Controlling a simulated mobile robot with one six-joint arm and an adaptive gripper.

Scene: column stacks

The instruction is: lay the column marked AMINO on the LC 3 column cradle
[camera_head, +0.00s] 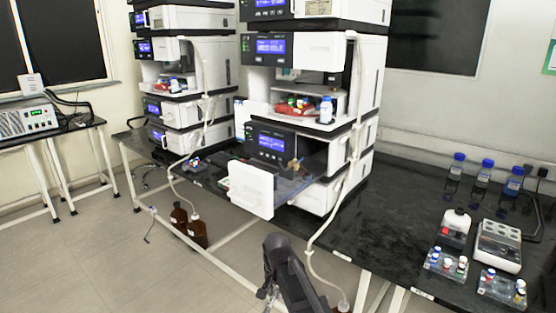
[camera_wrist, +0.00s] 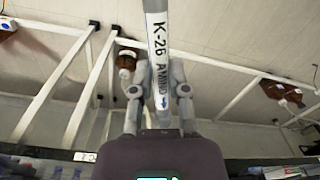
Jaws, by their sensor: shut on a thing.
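The column (camera_wrist: 156,30) is a white tube with dark lettering "K-26 AMINO" and a blue arrow. In the wrist view it runs from the top edge down between the fingers. My gripper (camera_wrist: 158,95) is shut on it, with a grey finger on each side. The column's lower end is hidden behind the gripper body. In the head view my dark arm shows at the bottom middle, in front of the bench; the column cannot be made out there. The nearer instrument stack (camera_head: 310,100) has an open white door (camera_head: 251,190) low down. I cannot make out a cradle or an LC 3 label.
A second stack (camera_head: 185,60) stands further left. White tubing (camera_head: 335,205) hangs down the near stack's front. Brown bottles (camera_head: 188,225) stand on the floor under the bench. The black bench (camera_head: 400,215) has blue-capped bottles (camera_head: 482,175), vial racks and a grey block (camera_head: 499,245) at right.

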